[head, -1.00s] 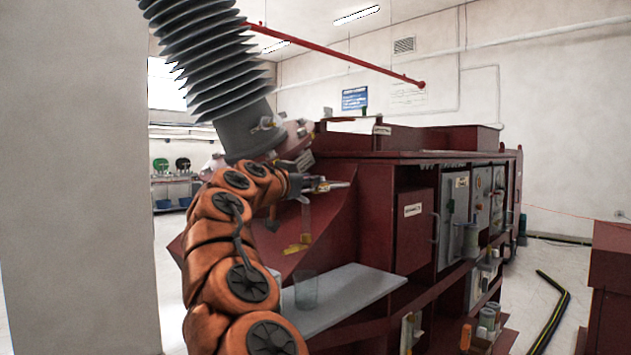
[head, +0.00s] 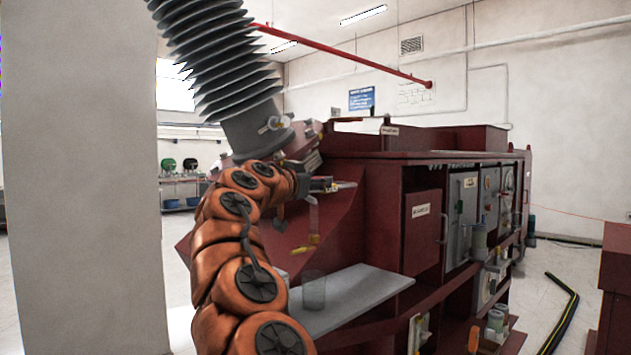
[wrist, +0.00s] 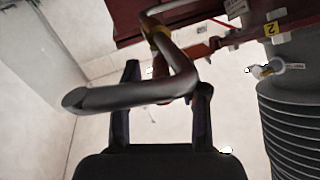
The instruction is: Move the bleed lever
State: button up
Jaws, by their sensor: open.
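A grey bent bar, which looks like the bleed lever (wrist: 110,98), crosses the wrist view and bends up toward a yellow band and the dark red tank. My gripper (wrist: 168,78) is open. Its two dark fingers stand apart, and the bar passes across them on the camera's side. I cannot tell whether they touch. In the head view my gripper (head: 322,184) is beside the tank's sloped red side, below the grey bushing. The lever is small there and partly hidden by the arm.
The grey ribbed bushing (head: 215,60) rises above my gripper. A yellow fitting (head: 306,245) hangs below it on the red tank (head: 380,225). A grey shelf (head: 350,295) holds a clear cup (head: 314,290). A pale pillar (head: 85,180) stands on the left.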

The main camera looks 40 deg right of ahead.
jog(key=v, duration=1.2)
dwell(0.4)
jog(key=s+f+n+g+y, duration=0.2)
jog(key=s+f+y, duration=0.4)
jog(key=s+f, duration=0.7)
jog(key=s+a+f+n+g+y+p, duration=0.1)
jog(key=s+a+f+n+y, duration=0.3)
jog(key=f, duration=0.5)
jog(key=s+a+f+n+y, duration=0.25)
jog(key=s+a+f, duration=0.2)
jog(key=f, duration=0.45)
jog(key=s+a+f+n+g+y, duration=0.4)
jog(key=s+a+f+n, duration=0.4)
jog(key=s+a+f, duration=0.5)
jog(key=shift+s+a+f+g+p, duration=0.3)
jog(key=shift+s+a+f+p, duration=0.1)
jog(key=shift+a, duration=0.3)
